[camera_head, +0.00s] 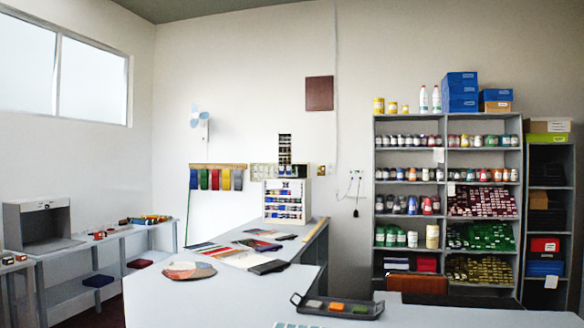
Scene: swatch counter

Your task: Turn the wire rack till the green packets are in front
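No wire rack can be made out for certain. A white stand (305,203) with rows of small dark, blue and red items is at the far end of the counter, against the wall. It is too small to tell whether it is a wire rack or turns. Many small green items (482,237), perhaps packets, lie on a sloped shelf of the grey shelving unit at the right, below dark red ones. No green packets can be made out on the white stand. Neither of my grippers is in view.
The grey counter (200,305) holds a dark tray (320,309) with coloured blocks, a round patterned piece (189,271) and flat swatches (203,249). The tall grey shelving unit (447,118) holds jars and boxes. A low side shelf (100,240) runs along the left wall.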

